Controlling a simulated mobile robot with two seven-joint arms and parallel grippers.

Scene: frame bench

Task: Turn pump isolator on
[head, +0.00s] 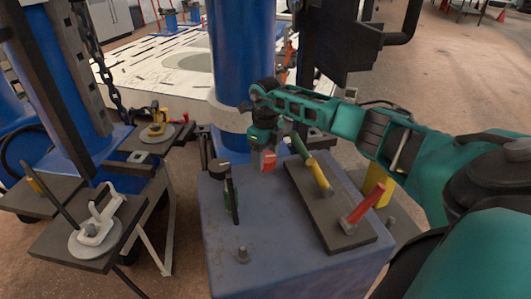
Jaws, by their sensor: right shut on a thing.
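My right gripper (262,150) reaches in from the right and points down over the back of the blue bench (285,270). It is shut on a small red part (268,161), seen just below the gripper. The gripper hides most of whatever the red part belongs to. No label is readable, so I cannot tell for sure which fitting is the pump isolator. My left gripper is not in view.
Right of my gripper, a dark plate (330,224) carries green (300,148), yellow (320,175) and red (361,204) levers. A dark upright fitting (231,195) stands to the left. A blue column (240,60) rises behind. The bench's front is mostly bare.

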